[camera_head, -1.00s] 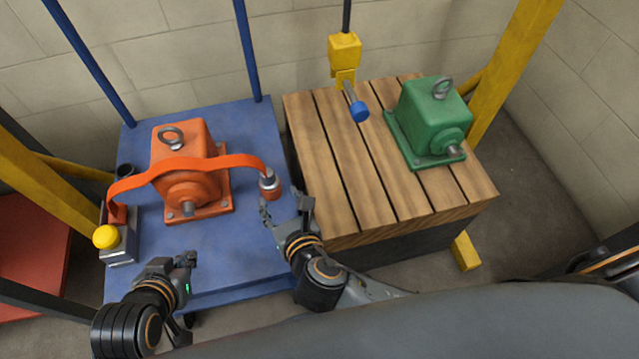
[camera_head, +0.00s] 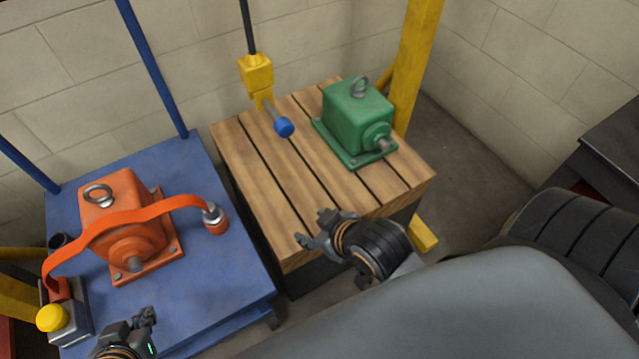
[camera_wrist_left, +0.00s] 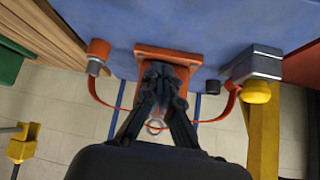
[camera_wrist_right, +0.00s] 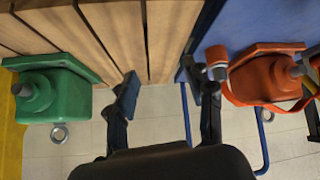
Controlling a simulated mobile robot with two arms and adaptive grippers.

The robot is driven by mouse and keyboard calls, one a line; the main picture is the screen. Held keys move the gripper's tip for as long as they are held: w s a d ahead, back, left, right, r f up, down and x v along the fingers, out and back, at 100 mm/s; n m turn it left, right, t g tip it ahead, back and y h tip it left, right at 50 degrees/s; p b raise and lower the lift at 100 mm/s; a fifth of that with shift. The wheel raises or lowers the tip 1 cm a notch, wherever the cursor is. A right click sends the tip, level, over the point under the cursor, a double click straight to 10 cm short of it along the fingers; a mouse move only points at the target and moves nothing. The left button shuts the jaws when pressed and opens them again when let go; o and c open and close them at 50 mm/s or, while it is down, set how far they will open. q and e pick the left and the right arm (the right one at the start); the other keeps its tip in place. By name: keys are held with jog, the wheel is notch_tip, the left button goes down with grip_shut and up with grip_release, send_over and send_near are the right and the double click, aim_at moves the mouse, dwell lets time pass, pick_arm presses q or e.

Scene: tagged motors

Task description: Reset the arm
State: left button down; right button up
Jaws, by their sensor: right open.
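My left gripper (camera_head: 143,318) is low over the front of the blue cart, in front of the orange motor (camera_head: 122,222). In the left wrist view its fingers (camera_wrist_left: 164,78) are together, with the motor beyond them and nothing seen held. My right gripper (camera_head: 313,228) is over the front edge of the wooden pallet table (camera_head: 285,190). In the right wrist view its fingers (camera_wrist_right: 166,85) are apart and empty, with the green motor (camera_wrist_right: 58,92) to the left and the orange motor to the right.
An orange strap (camera_head: 130,215) arches across the orange motor to an orange-and-silver end piece (camera_head: 215,222). A yellow-capped box (camera_head: 75,325) sits at the cart's left. A yellow hanging tool with a blue tip (camera_head: 284,127) hangs over the pallet. A yellow post (camera_head: 412,60) stands behind the green motor.

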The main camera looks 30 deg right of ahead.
jog(key=shift+s+d+m, duration=0.3)
jog(key=shift+m, duration=0.4)
